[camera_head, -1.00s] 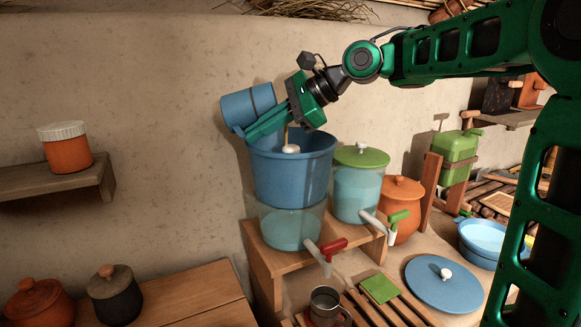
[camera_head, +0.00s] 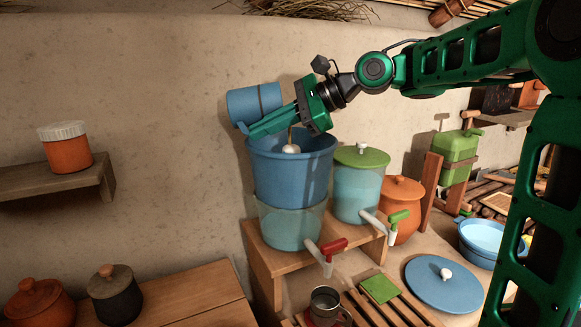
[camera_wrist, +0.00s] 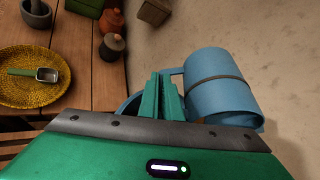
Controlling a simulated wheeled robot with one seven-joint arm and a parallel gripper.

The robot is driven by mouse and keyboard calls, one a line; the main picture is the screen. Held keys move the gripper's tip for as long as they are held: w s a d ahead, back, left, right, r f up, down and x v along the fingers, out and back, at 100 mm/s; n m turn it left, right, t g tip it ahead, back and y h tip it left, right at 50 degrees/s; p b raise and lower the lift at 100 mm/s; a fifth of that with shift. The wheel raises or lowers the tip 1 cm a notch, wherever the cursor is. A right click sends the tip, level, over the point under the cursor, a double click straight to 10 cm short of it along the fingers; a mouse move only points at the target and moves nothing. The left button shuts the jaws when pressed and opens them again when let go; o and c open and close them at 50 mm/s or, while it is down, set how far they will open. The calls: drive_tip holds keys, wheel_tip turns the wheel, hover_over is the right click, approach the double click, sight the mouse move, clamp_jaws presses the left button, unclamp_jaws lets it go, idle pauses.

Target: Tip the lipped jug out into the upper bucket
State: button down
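The lipped jug (camera_head: 254,103) is blue with a darker band and lies tipped nearly on its side, above the left rim of the upper bucket (camera_head: 291,172). It also shows in the wrist view (camera_wrist: 220,82), right of the fingers. My gripper (camera_head: 268,124) is above the bucket, its fingers closed together at the jug's handle; in the wrist view the fingertips (camera_wrist: 164,92) meet the handle. The blue upper bucket sits on a clear lower container (camera_head: 291,229) with a red tap. A pale knob shows inside the bucket, under a thin brownish line. The jug's inside is hidden.
A green-lidded clear container (camera_head: 357,194) and an orange clay pot (camera_head: 402,205) stand right of the bucket. The wall is close behind. A shelf with an orange jar (camera_head: 67,150) is at left. A blue lid (camera_head: 443,284) and metal mug (camera_head: 325,305) are lower down.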

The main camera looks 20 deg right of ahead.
drive_tip(key=shift+f+y, duration=0.3)
drive_tip(key=shift+y, duration=0.3)
idle(0.4)
drive_tip(key=shift+t+y, duration=0.3)
idle(0.4)
drive_tip(key=shift+r+h, duration=0.5)
drive_tip(key=shift+h, duration=0.5)
drive_tip(key=shift+w+a+f+g+h, duration=0.1)
drive_tip(key=shift+a+f+g+h, duration=0.1)
drive_tip(key=shift+a+g+h, duration=0.25)
drive_tip(key=shift+w+a+f+g+h, duration=0.15)
drive_tip(key=shift+a+g+h, duration=0.1)
drive_tip(key=shift+a+h, duration=0.25)
drive_tip(key=shift+s+d+r+n+g+h, duration=0.15)
drive_tip(key=shift+d+r+h, duration=0.1)
drive_tip(key=shift+h, duration=0.4)
drive_tip(key=shift+w+d+r+n+g+h, duration=0.1)
drive_tip(key=shift+d+r+n+g+h, duration=0.1)
drive_tip(key=shift+h, duration=0.4)
